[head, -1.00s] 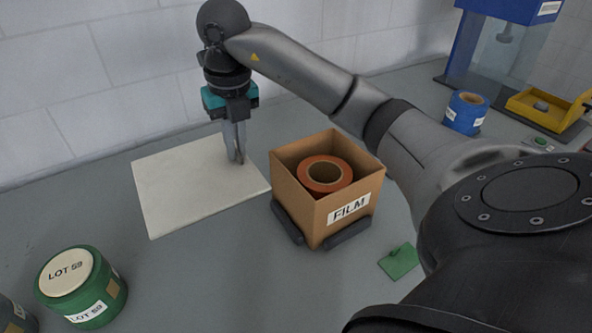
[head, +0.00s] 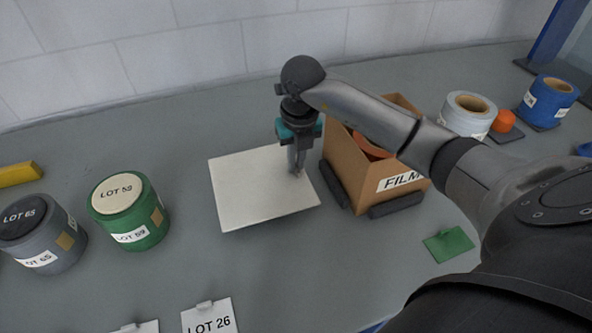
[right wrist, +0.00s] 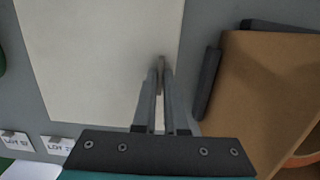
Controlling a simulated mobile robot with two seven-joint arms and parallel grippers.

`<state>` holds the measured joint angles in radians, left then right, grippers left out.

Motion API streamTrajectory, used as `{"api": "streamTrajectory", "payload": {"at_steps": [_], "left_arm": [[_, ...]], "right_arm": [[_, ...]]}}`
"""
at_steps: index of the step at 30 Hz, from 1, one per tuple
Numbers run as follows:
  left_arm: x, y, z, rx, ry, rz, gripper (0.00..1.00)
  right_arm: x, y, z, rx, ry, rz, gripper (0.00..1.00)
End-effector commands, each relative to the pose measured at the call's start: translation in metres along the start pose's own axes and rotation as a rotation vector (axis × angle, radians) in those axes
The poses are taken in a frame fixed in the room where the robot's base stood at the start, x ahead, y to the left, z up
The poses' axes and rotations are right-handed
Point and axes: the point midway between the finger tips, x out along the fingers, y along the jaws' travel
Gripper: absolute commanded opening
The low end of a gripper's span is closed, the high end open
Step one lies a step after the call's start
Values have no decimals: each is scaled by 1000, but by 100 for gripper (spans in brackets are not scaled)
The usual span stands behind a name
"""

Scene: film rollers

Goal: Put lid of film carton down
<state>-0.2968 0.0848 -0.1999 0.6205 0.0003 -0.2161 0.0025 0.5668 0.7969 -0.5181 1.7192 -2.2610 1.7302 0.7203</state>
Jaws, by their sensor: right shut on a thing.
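The lid of the film carton (head: 250,190) is a flat, off-white square panel, lying level over the grey table to the left of the carton. My right gripper (head: 298,172) points down and is shut on the lid near its right edge. In the right wrist view the closed fingers (right wrist: 160,70) overlap the edge of the lid (right wrist: 100,60). I cannot tell whether the lid touches the table. The open film carton (head: 352,170) is brown with a FILM label and an orange-brown roll inside, partly hidden by my right arm. My left gripper is not in view.
A green LOT 59 roll (head: 140,235) and a grey LOT 65 roll (head: 45,250) stand at the left. A LOT 26 card (head: 208,320) is at the front. A green plate (head: 449,244) lies right of the carton. Dark corner blocks (head: 395,208) edge the carton.

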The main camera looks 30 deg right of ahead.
Motion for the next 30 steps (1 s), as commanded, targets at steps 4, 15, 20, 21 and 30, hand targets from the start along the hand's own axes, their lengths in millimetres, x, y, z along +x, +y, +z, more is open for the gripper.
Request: {"api": "streamTrajectory", "payload": {"at_steps": [4, 15, 20, 21, 30], "left_arm": [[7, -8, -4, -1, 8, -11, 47], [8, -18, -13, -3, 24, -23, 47], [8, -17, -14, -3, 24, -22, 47], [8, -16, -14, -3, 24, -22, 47], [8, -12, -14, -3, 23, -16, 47]], "right_arm": [[26, 0, -4, 1, 3, 1, 0], [30, 0, -4, 0, 1, 0, 0], [31, 0, -4, 0, 1, -1, 23], [31, 0, -4, 0, 1, -1, 28], [30, 0, -4, 0, 1, 0, 40]]}}
